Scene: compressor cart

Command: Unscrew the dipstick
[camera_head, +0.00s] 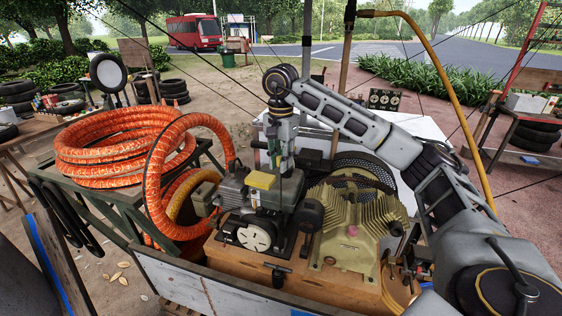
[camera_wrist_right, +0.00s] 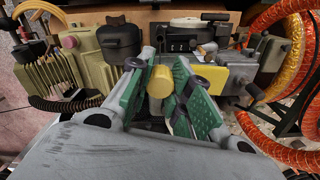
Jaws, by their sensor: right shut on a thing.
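My right gripper (camera_head: 284,165) reaches down from above over the small engine (camera_head: 262,205) on the cart. In the wrist view, the green-padded fingers of this gripper (camera_wrist_right: 166,68) are shut on a yellow cylindrical cap, which I take to be the dipstick (camera_wrist_right: 159,84). In the head view the cap is hidden by the gripper and engine parts. I cannot tell whether the dipstick is still seated in the engine. My left gripper is not in view.
A yellow-green finned compressor (camera_head: 350,232) stands right of the engine on a wooden base (camera_head: 240,259). Orange ribbed hose (camera_head: 105,150) is coiled on a stand at the left, with a loop close to the engine. A yellow block (camera_head: 262,181) sits on the engine near the gripper.

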